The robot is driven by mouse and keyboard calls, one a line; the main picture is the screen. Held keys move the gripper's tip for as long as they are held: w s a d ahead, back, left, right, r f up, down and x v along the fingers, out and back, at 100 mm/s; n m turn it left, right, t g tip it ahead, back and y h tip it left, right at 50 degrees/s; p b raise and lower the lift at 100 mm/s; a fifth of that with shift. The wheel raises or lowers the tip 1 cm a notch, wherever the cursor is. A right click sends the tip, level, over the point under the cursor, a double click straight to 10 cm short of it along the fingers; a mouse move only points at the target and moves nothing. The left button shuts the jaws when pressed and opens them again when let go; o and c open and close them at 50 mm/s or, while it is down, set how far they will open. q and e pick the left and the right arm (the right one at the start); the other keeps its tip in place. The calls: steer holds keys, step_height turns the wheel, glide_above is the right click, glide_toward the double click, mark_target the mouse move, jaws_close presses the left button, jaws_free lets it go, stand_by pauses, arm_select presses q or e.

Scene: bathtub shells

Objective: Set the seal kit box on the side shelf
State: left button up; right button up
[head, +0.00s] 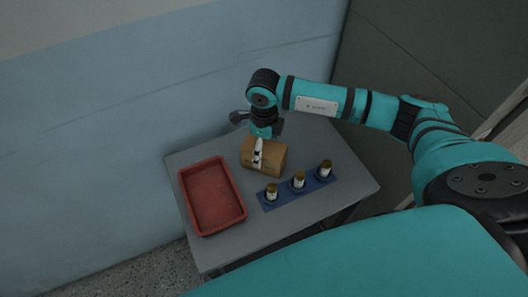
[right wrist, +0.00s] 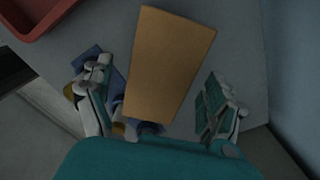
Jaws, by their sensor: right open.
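The seal kit box (head: 276,160) is a brown cardboard box lying on a small grey table (head: 240,250). In the right wrist view the box (right wrist: 168,62) lies between the two fingers, with a gap on each side. My right gripper (head: 258,155) is open and points down at the box from above; it also shows in the right wrist view (right wrist: 150,85). One white and black finger covers part of the box in the head view. My left gripper is not in view. I cannot tell which surface is the side shelf.
A red tray (head: 241,212) sits left of the box; its corner shows in the right wrist view (right wrist: 40,22). A blue rack (head: 285,197) with three brown-capped bottles stands in front of the box. A pale blue wall (head: 90,150) rises behind the table. The table's front edge is clear.

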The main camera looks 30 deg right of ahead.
steer(key=shift+f, duration=0.85)
steer(key=shift+r, duration=0.1)
steer(key=c, duration=1.7)
